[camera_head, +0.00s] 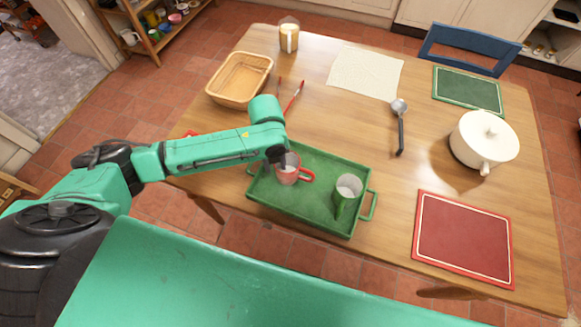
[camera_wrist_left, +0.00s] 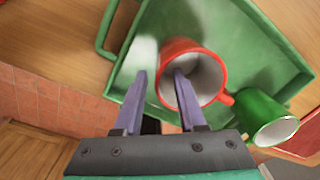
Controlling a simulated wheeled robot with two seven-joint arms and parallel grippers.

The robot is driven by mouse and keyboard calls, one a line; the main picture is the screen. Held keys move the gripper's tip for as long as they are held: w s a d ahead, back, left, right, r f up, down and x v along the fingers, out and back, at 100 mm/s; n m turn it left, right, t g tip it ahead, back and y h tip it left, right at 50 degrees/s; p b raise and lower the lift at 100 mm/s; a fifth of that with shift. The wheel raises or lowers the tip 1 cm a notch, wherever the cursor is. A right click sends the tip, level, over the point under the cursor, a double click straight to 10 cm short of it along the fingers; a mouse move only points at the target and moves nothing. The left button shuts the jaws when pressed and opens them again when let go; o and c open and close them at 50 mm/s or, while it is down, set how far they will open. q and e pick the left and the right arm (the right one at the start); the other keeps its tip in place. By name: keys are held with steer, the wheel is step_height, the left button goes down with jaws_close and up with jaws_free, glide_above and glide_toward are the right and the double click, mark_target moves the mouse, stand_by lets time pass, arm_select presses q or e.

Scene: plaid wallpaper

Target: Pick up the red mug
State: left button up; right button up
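The red mug (camera_head: 287,176) stands upright in the green tray (camera_head: 310,210), toward the tray's left part, its red handle pointing right in the head view. In the left wrist view the red mug (camera_wrist_left: 207,62) shows its red rim and pale inside. My left gripper (camera_wrist_left: 160,74) is open over the mug's near left rim. One finger appears over or inside the mug's mouth, the other outside the wall. I cannot tell whether either finger touches it. In the head view my wrist partly covers the gripper and mug. My right gripper is not in view.
A green mug (camera_head: 346,194) stands in the tray to the right of the red mug. A wooden basket (camera_head: 240,78), red-handled utensil (camera_head: 295,95), ladle (camera_head: 400,128), white pot (camera_head: 484,140) and red placemat (camera_head: 464,238) lie around.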

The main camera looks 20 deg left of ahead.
arm_select(q)
step_height(320, 180, down, 3)
steer(key=shift+s+r, duration=0.15)
steer(key=shift+c, duration=1)
jaws_close()
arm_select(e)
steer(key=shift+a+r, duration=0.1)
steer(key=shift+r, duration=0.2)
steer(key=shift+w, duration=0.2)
